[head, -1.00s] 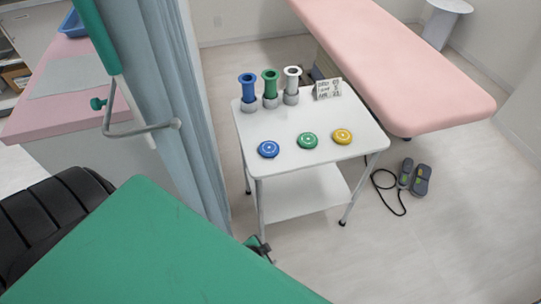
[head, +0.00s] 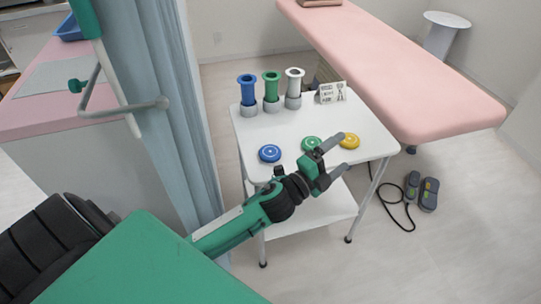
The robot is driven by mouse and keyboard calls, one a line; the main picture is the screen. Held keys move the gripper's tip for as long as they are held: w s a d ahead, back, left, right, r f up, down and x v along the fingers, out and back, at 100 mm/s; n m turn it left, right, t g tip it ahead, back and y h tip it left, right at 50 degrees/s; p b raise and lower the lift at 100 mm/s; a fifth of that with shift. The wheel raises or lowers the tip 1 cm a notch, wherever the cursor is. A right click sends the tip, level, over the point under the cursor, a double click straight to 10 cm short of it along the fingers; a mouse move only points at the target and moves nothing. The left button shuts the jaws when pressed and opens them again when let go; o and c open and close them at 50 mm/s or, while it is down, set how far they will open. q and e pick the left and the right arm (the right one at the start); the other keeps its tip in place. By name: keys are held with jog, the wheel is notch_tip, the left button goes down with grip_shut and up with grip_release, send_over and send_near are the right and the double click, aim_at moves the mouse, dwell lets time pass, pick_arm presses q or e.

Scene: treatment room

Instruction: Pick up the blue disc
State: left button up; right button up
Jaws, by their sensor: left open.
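The blue disc (head: 269,153) lies flat near the front left edge of the small white table (head: 268,125). A green disc (head: 311,144) and a yellow disc (head: 350,141) lie to its right in a row. My left gripper (head: 338,157) is open and empty. It appears over the table's front edge, right of the blue disc, near the green and yellow discs. A finger overlaps the green disc's edge in the picture; I cannot tell its height above it. The blue disc is in full view. My right gripper is not in view.
Blue (head: 247,90), green (head: 271,88) and white (head: 294,85) spools stand at the table's back, beside a small sign (head: 331,92). A blue-grey curtain (head: 165,90) hangs at left. A pink treatment bed (head: 400,65) is behind right. A foot pedal (head: 428,194) lies on the floor.

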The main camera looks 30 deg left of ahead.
pick_arm(q)
jog(key=d+r+m+g+h, duration=0.7)
jog(key=m+h, duration=0.4)
jog(key=m, duration=0.7)
jog(key=m+g+y+b, duration=0.2)
jog(key=m+g+y, duration=1)
jog(key=m+y, duration=0.65)
send_near(270, 151)
notch_tip(270, 151, down, 4)
jog(key=shift+s+f+b, duration=0.1)
jog(key=shift+s+b, duration=0.05)
jog(key=shift+b, duration=0.35)
jog(key=shift+t, duration=0.3)
notch_tip(270, 151, down, 4)
jog(key=shift+a+f, duration=0.15)
jog(key=shift+f, duration=0.05)
jog(key=c, duration=1.1)
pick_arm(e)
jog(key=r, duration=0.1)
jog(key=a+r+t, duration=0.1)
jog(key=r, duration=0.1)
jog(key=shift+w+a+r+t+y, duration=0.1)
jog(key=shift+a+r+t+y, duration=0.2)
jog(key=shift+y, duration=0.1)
